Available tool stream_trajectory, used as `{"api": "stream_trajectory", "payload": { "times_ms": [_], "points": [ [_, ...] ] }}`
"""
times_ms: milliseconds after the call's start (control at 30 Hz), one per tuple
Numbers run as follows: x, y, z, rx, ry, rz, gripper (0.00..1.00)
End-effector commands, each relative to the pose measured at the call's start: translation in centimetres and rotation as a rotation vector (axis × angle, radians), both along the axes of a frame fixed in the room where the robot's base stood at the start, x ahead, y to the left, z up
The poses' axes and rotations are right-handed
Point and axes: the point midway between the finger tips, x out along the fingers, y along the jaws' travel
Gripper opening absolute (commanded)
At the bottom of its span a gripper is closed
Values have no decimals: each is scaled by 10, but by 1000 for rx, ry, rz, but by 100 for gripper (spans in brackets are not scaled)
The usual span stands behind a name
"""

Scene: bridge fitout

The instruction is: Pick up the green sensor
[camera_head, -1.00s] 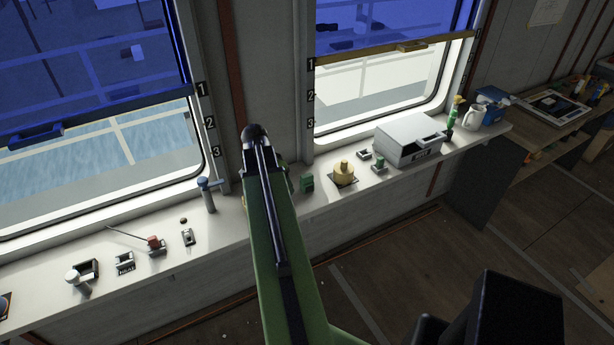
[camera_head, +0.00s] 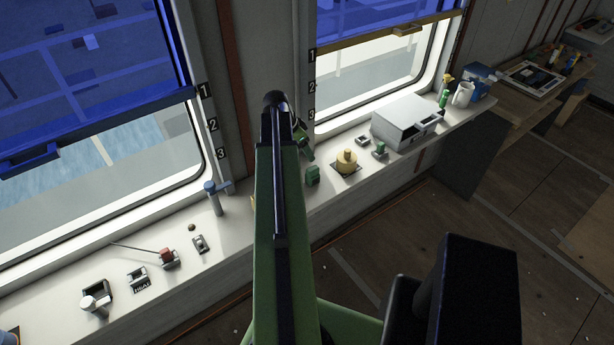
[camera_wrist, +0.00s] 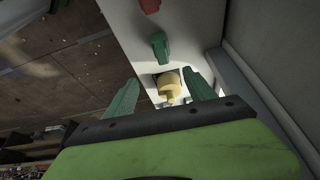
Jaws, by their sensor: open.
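The green sensor appears to be the small dark green block (camera_head: 312,176) on the white sill, just right of my arm in the head view. In the wrist view it is the green piece (camera_wrist: 160,47) beyond the yellow knob (camera_wrist: 168,84). My gripper (camera_wrist: 162,76) is open and empty, with its two green fingers spread left and right of the yellow knob in the picture. The green piece lies past the fingertips, not between them. In the head view my arm hides most of the gripper; a green part shows at its right edge.
The yellow knob (camera_head: 346,161) stands close right of the green block. Farther right are a small green-topped device (camera_head: 380,150), a grey box (camera_head: 404,122) and a white mug (camera_head: 462,94). A blue-topped lever (camera_head: 214,196) and a red-knobbed device (camera_head: 168,258) are left. The window wall borders the sill.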

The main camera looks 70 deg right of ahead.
Motion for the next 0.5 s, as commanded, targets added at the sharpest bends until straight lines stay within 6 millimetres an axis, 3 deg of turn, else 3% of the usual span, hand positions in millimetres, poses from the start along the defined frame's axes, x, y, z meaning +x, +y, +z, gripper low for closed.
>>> {"api": "stream_trajectory", "payload": {
  "times_ms": [500],
  "points": [
    [-13,-29,-105,-1,-1,13,64]
  ]
}}
